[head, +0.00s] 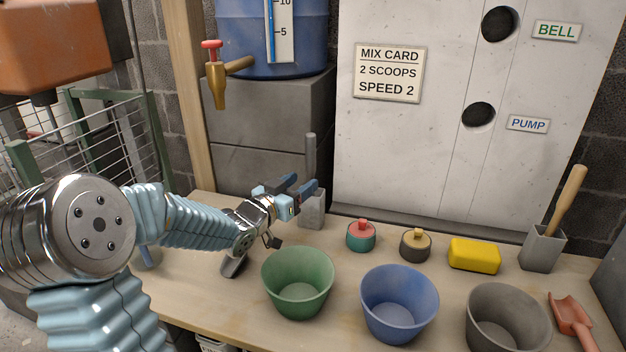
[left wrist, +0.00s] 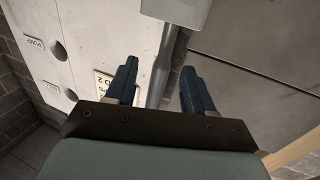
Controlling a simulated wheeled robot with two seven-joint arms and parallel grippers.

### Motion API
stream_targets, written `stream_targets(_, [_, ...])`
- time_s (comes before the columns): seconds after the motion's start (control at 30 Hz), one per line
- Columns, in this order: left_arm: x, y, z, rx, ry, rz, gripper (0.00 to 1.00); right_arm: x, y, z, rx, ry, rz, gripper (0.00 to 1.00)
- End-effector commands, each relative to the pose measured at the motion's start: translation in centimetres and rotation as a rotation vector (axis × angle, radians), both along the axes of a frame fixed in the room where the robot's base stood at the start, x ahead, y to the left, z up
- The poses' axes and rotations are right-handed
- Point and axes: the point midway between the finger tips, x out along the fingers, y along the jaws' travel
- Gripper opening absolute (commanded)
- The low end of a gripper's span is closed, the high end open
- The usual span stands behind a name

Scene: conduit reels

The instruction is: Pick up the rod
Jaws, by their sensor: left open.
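A grey rod (head: 311,150) stands upright in a grey block holder (head: 313,212) at the back of the bench. My left gripper (head: 303,184) is open in front of the rod, just above the block. The gripper's fingers hide part of the rod's lower length. In the left wrist view the rod (left wrist: 162,72) shows between the two open fingers (left wrist: 160,66), with the holder (left wrist: 178,9) at the top edge. I cannot tell whether either finger touches the rod. My right gripper is not in view.
Green (head: 298,284), blue (head: 399,303) and grey (head: 507,318) bowls line the bench front. Two knobbed weights (head: 361,236) (head: 415,245), a yellow sponge (head: 474,255) and a wooden-handled tool (head: 570,195) stand right. A brass tap (head: 217,80) hangs above left.

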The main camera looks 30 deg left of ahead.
Motion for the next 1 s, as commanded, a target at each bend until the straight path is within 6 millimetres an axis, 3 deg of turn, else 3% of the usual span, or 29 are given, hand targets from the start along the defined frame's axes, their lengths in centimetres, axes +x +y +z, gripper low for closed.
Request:
stream_targets(0.27, [3.0,-0.2,0.1,-0.001,0.0,-0.001,0.53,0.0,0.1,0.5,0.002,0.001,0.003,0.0])
stream_targets(0.5, [6.7,-0.1,0.0,-0.001,0.0,-0.001,0.53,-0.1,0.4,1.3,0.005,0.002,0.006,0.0])
stream_targets(0.8, [7.5,-0.1,-0.1,0.0,-0.001,0.0,0.53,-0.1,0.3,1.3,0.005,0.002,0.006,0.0])
stream_targets(0.83, [7.5,-0.1,-0.1,0.0,-0.001,0.0,0.51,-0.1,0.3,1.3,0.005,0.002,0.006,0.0])
stream_targets(1.0, [7.5,-0.1,-0.1,0.0,-0.001,0.0,0.25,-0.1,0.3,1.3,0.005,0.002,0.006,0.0])
